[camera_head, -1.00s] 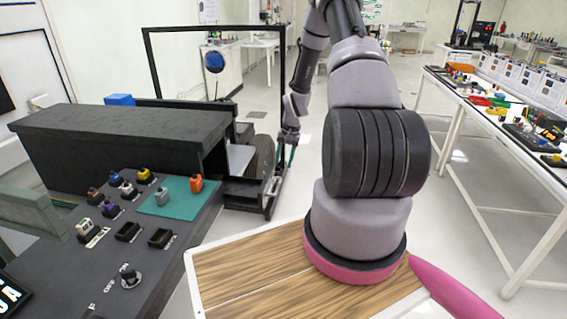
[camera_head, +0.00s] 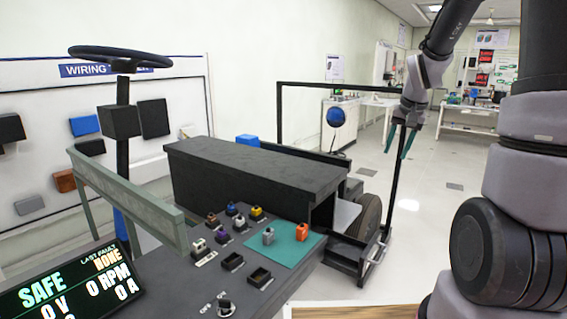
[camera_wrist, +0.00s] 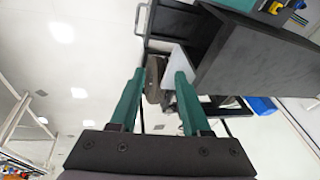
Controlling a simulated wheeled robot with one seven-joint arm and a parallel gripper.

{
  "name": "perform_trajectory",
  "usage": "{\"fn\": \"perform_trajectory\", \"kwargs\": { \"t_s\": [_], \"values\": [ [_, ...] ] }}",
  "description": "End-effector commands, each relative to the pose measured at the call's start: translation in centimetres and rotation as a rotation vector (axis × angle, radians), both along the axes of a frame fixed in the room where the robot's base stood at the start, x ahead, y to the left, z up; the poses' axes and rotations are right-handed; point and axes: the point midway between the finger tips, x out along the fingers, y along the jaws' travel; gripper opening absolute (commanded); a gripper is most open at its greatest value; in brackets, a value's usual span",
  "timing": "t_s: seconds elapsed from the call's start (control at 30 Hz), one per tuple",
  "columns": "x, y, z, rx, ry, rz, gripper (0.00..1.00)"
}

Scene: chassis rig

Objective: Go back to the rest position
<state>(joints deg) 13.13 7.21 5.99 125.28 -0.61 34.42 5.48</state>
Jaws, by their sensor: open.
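My gripper (camera_head: 406,142) hangs from my raised arm in the head view, over open floor to the right of the chassis rig (camera_head: 255,170). Its two green fingers point down and stand apart with nothing between them. The wrist view also shows my gripper (camera_wrist: 158,98) open and empty. The rig's dark frame and wheel (camera_wrist: 153,80) appear beyond the fingers; I cannot tell any contact.
The console holds several small coloured blocks, a teal mat (camera_head: 284,252) and a display (camera_head: 68,285) reading SAFE. A steering wheel (camera_head: 120,58) stands at the left. A black upright frame (camera_head: 280,100) rises behind the gripper. Floor to the right is clear.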

Motion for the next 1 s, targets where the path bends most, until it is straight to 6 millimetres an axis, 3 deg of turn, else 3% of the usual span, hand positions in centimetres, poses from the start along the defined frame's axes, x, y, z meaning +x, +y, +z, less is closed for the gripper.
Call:
{"fn": "perform_trajectory", "kwargs": {
  "t_s": [0.03,0.1,0.4,0.6,0.7,1.0],
  "values": [
    [-1.4,0.8,2.3,-0.005,-0.029,0.01,0.47],
    [-3.3,1.8,4.8,-0.007,-0.059,0.021,0.47],
    [-13.3,5.6,12.7,0.016,-0.191,0.073,0.47],
    [-19.3,7.3,14.9,0.049,-0.267,0.109,0.47],
    [-21.2,7.8,15.3,0.063,-0.289,0.122,0.47],
    [-22.6,8.1,15.4,0.074,-0.302,0.132,0.47]
  ]
}}
